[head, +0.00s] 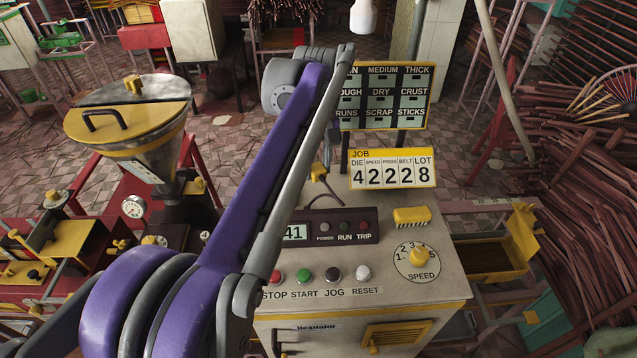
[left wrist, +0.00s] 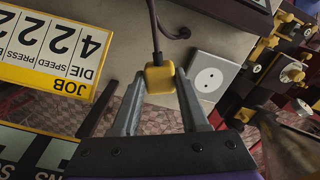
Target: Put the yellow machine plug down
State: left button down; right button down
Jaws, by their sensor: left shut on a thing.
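The yellow machine plug (left wrist: 160,78) is between the fingertips of my left gripper (left wrist: 158,84) in the left wrist view, with its dark cable running up from it. The gripper is shut on it. In the head view the plug (head: 318,172) shows as a small yellow spot by my left gripper (head: 321,168), mostly hidden by my purple arm. A light grey box with a round two-hole socket (left wrist: 208,82) is beside the plug, apart from it, in the left wrist view. My right gripper is in neither view.
The control cabinet (head: 440,290) bears a display panel (head: 350,226), buttons, a speed knob (head: 419,256) and a yellow brush-like block (head: 412,216). The yellow JOB sign (head: 392,169) stands at its back edge, also close by in the left wrist view (left wrist: 50,50). A hopper machine (head: 135,120) stands left.

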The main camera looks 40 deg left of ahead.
aim_at(317, 195)
pick_arm(q)
jog(key=shift+f, duration=2.35)
jog(key=shift+f+b, duration=0.4)
jog(key=shift+f, duration=0.25)
jog(key=shift+c, duration=2.1)
grip_release()
notch_tip(317, 195, up, 13)
jog(key=shift+w+r+p, duration=0.1)
jog(key=shift+r+p, duration=0.05)
jog(key=shift+p, duration=0.65)
